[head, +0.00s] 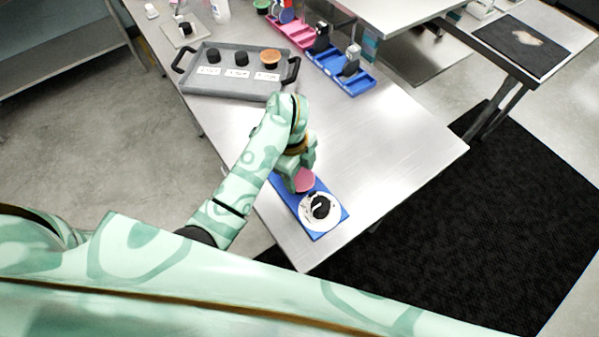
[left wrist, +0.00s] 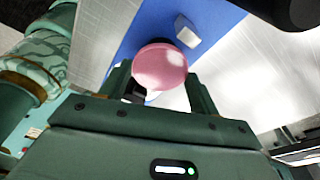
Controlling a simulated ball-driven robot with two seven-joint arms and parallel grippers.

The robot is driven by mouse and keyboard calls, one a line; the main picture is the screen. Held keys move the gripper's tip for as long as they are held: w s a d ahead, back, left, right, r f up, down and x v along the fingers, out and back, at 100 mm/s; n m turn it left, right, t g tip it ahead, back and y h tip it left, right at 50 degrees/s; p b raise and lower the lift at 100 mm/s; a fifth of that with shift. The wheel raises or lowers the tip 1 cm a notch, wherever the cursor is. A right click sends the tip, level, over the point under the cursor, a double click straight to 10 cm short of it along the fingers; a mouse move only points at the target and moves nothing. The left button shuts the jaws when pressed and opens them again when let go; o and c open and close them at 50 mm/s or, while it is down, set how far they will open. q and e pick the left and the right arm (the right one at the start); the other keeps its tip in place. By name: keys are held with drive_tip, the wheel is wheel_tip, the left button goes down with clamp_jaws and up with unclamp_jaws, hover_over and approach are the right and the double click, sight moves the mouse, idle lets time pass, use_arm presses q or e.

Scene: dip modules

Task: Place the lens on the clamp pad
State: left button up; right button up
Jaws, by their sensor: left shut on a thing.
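A round pink piece, which looks like the lens, shows in the head view (head: 305,181) and in the left wrist view (left wrist: 160,67). My left gripper (head: 302,172) is shut on it from above; in the left wrist view the piece sits between the two fingers (left wrist: 160,85). It is over the blue board (head: 337,190); I cannot tell whether it touches it. A white disc (head: 306,222) with a black clamp-like part (head: 320,206) is on the board, just in front of the gripper. I cannot make out a separate clamp pad. My right gripper is not in view.
A grey tray (head: 225,87) with dark and orange-topped pieces and white labels stands at the back left. The table (head: 400,140) is clear to the right of the board.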

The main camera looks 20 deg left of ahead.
use_arm(q)
drive_tip(key=shift+f, duration=0.2)
drive_tip(key=o, duration=0.9)
drive_tip(key=shift+o, duration=0.2)
wheel_tip(320, 180, up, 12)
drive_tip(key=a+p, duration=0.1)
drive_tip(key=p, duration=0.3)
drive_tip(key=shift+w+a, duration=0.2)
drive_tip(key=shift+a, duration=0.2)
